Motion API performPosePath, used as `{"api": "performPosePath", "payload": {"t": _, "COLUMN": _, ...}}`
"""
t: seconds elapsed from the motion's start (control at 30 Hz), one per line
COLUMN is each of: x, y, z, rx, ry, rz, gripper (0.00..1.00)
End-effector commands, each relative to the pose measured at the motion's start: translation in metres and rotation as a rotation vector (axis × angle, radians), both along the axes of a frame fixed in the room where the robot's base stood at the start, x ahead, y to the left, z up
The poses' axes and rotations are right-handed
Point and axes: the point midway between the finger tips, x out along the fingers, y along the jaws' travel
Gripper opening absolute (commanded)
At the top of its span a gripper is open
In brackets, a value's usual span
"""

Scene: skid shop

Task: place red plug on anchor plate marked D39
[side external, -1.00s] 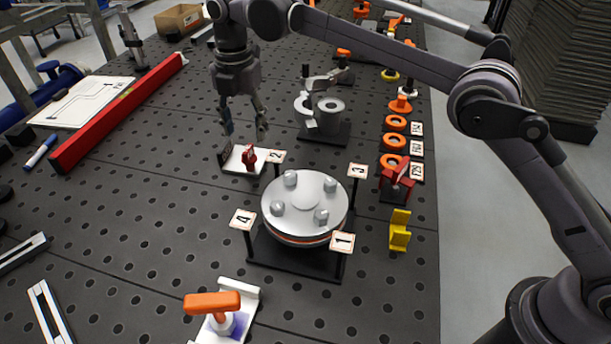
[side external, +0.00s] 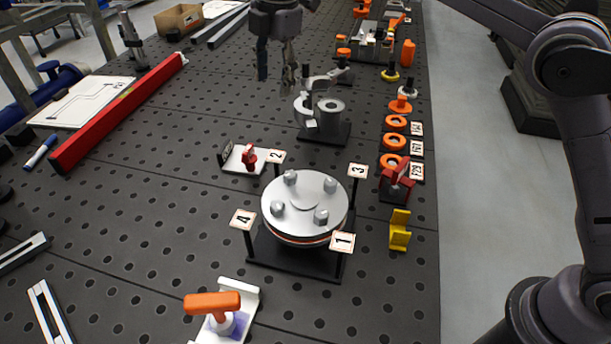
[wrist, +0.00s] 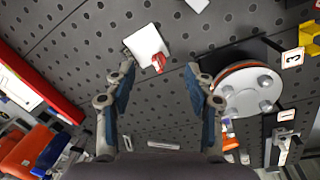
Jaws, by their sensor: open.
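A small red piece (side external: 249,157), which looks like the red plug, stands on a white plate (side external: 236,164) left of the round disc fixture. A dark upright tag is at the plate's left end; its writing is unreadable here. In the wrist view the red piece (wrist: 159,62) sits at the white plate's (wrist: 147,41) edge. My gripper (side external: 276,76) is open and empty, above the board behind the plate in the side view. Its fingers (wrist: 160,88) stand wide apart in the wrist view. I cannot make out D39 on any label.
The silver disc fixture (side external: 328,190) has numbered tags on posts. A grey clamp fixture (side external: 331,122) stands near my gripper. Orange rings (side external: 391,142), a red part on a black stand (side external: 396,182) and a yellow bracket (side external: 400,230) line the right edge.

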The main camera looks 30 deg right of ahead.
Motion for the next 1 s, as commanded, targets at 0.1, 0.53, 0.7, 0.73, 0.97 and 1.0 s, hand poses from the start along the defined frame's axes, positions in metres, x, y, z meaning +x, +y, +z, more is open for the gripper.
{"api": "performPosePath", "payload": {"t": 0.1, "x": -0.014, "y": -0.03, "z": 0.013, "rx": 0.037, "ry": -0.037, "rz": -0.181, "gripper": 0.54}}
{"api": "performPosePath", "payload": {"t": 0.53, "x": -0.097, "y": -0.125, "z": 0.015, "rx": 0.217, "ry": -0.161, "rz": -0.825, "gripper": 0.54}}
{"api": "performPosePath", "payload": {"t": 0.7, "x": -0.14, "y": -0.157, "z": -0.003, "rx": 0.309, "ry": -0.204, "rz": -1.072, "gripper": 0.54}}
{"api": "performPosePath", "payload": {"t": 0.73, "x": -0.148, "y": -0.162, "z": -0.008, "rx": 0.325, "ry": -0.21, "rz": -1.116, "gripper": 0.54}}
{"api": "performPosePath", "payload": {"t": 0.97, "x": -0.209, "y": -0.196, "z": -0.053, "rx": 0.472, "ry": -0.261, "rz": -1.439, "gripper": 0.54}}
{"api": "performPosePath", "payload": {"t": 1.0, "x": -0.218, "y": -0.2, "z": -0.061, "rx": 0.498, "ry": -0.269, "rz": -1.491, "gripper": 0.54}}
